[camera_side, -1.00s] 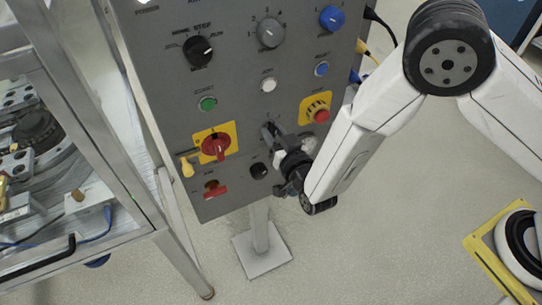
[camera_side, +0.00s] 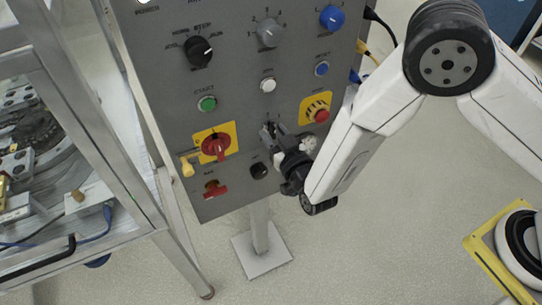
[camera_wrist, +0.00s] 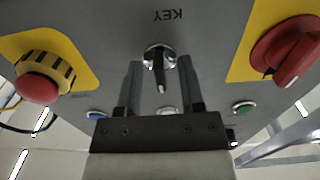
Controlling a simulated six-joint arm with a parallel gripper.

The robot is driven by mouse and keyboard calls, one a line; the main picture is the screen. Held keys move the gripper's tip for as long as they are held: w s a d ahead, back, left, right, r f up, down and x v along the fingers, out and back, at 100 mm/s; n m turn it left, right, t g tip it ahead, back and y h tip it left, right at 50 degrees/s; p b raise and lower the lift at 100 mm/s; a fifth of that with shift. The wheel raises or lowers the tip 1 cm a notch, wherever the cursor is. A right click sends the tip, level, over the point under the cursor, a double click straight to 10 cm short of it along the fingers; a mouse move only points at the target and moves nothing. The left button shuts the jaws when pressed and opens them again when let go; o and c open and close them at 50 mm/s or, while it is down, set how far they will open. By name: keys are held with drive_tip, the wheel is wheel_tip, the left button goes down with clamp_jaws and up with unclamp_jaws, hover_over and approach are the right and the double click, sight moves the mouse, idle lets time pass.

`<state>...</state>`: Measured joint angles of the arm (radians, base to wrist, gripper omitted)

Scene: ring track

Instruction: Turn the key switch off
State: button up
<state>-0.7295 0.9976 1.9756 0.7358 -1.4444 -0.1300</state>
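The key switch (camera_wrist: 160,57) is on the grey panel under the upside-down word KEY in the wrist view. It has a round silver collar and a dark key or lever that points down in that view. My gripper (camera_wrist: 160,74) is open, with one finger on each side of the key and visible gaps to both. In the side view my gripper (camera_side: 268,134) is up against the lower middle of the panel and hides most of the key switch. I cannot tell whether the fingertips touch the panel.
The panel (camera_side: 232,85) also carries a red rotary switch (camera_side: 215,146) on yellow, a red emergency button (camera_side: 321,115), a green button (camera_side: 207,104) and several knobs. A metal-framed cabinet (camera_side: 115,130) stands at left. Open floor lies below the panel.

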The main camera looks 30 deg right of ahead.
drive_tip(key=s, duration=0.7)
drive_tip(key=shift+s, duration=0.4)
idle(0.4)
drive_tip(key=w+d+r+g+y, duration=0.2)
drive_tip(key=w+d+g, duration=0.2)
drive_tip(key=d+g, duration=0.45)
drive_tip(key=s+d+r+g+h, duration=0.1)
drive_tip(key=s+d+r+g, duration=0.1)
drive_tip(key=s+d, duration=0.4)
drive_tip(key=s+d+r+g+h, duration=0.1)
drive_tip(key=s+d+g, duration=0.4)
drive_tip(key=d, duration=0.5)
drive_tip(key=shift+s+r, duration=0.45)
drive_tip(key=shift+s, duration=0.65)
